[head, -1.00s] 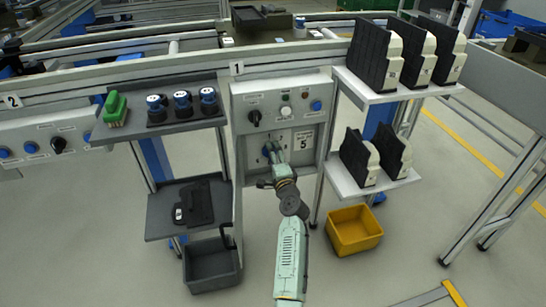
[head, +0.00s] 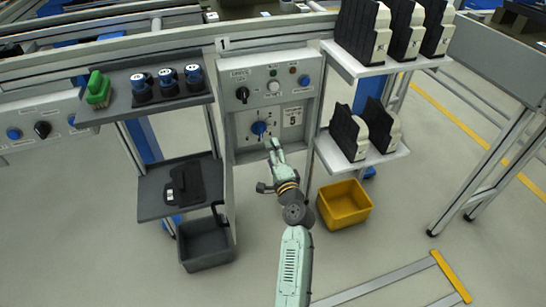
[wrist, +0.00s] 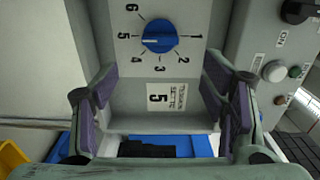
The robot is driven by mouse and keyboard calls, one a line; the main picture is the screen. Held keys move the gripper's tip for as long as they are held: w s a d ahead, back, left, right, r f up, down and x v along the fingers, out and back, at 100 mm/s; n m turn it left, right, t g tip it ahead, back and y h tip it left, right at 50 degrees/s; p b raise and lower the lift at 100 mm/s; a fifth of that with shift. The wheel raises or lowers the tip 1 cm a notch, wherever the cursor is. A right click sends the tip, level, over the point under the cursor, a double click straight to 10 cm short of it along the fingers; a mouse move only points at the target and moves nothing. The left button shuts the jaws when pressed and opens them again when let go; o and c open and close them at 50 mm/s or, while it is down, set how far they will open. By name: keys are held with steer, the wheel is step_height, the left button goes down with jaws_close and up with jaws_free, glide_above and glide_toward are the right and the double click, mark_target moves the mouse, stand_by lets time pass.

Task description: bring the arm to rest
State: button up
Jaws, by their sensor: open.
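My gripper (head: 273,150) is in front of the station 1 panel (head: 240,78), just below and to the right of a blue rotary knob (head: 259,128). In the wrist view my gripper (wrist: 158,85) is open, with purple-padded fingers wide apart and nothing between them. The knob (wrist: 159,36) shows beyond the fingers, apart from them. Its white mark points left, towards the 5 on the dial. A label with a large 5 (wrist: 158,98) is beside the dial. My arm reaches up from the bottom of the head view.
A yellow bin (head: 344,204) stands right of my arm and a dark grey bin (head: 206,243) left. Shelves flank the panel, the left with a green item (head: 98,89) and blue-topped parts (head: 168,82), the right with black-and-white units (head: 362,130). The floor in front is open.

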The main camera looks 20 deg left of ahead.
steer(key=shift+s+d, duration=0.35)
steer(key=shift+s, duration=0.15)
steer(key=shift+r, duration=0.15)
